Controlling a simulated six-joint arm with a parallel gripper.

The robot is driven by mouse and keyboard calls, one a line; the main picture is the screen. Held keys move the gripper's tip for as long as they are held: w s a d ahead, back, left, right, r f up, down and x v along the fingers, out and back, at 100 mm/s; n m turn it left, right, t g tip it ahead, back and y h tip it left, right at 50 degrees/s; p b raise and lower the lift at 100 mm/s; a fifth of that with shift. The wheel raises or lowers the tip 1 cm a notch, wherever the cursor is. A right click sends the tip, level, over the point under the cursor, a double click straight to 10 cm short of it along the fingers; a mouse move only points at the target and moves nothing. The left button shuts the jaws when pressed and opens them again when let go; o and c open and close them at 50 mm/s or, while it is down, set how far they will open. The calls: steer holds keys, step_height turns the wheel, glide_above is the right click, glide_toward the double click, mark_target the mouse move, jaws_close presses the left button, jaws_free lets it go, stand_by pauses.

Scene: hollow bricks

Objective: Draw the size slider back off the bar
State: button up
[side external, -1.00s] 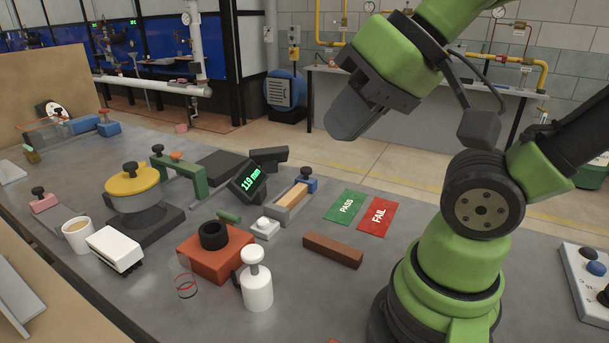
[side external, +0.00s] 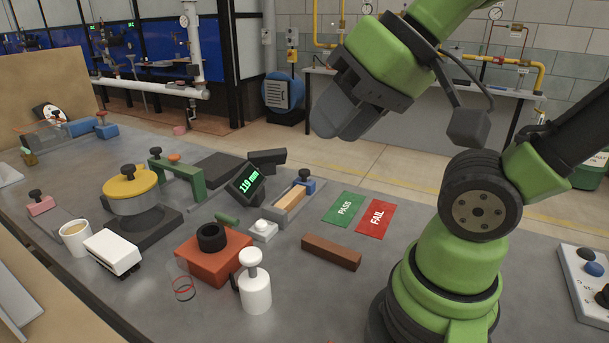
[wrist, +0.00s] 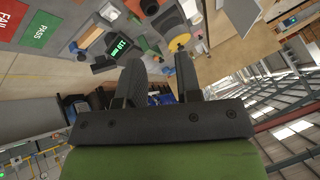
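The size slider (side external: 305,184) is a blue block with a black knob at the far end of a grey channel. The tan bar (side external: 290,199) lies in the channel, and the slider is against or very near its far end; I cannot tell if they touch. A tilted display (side external: 246,180) beside it reads 119 mm in green. My gripper (side external: 335,125) is high above the bench, up and to the right of the slider, away from it. In the wrist view my gripper (wrist: 164,75) has two dark fingers apart with nothing between them.
Green PASS (side external: 343,208) and red FAIL (side external: 376,218) cards lie right of the channel. A brown bar (side external: 332,251), a white button box (side external: 263,230) and a red block with a black ring (side external: 213,257) lie nearer. A green bridge clamp (side external: 180,175) stands left of the display.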

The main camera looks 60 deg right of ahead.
steer(key=o, duration=0.4)
steer(key=w+d+m+h, duration=0.1)
steer(key=w+d+h, duration=0.1)
steer(key=w+d, duration=0.2)
steer(key=w, duration=0.3)
steer(key=shift+d+m+g, duration=0.3)
steer(key=shift+d+g, duration=0.1)
steer(key=m+g+h, duration=0.3)
glide_above(305, 171)
steer(key=s+a, duration=0.3)
step_height(305, 171, down, 17)
steer(key=x, duration=0.9)
steer(key=shift+w+d, duration=0.15)
steer(key=shift+d, duration=0.15)
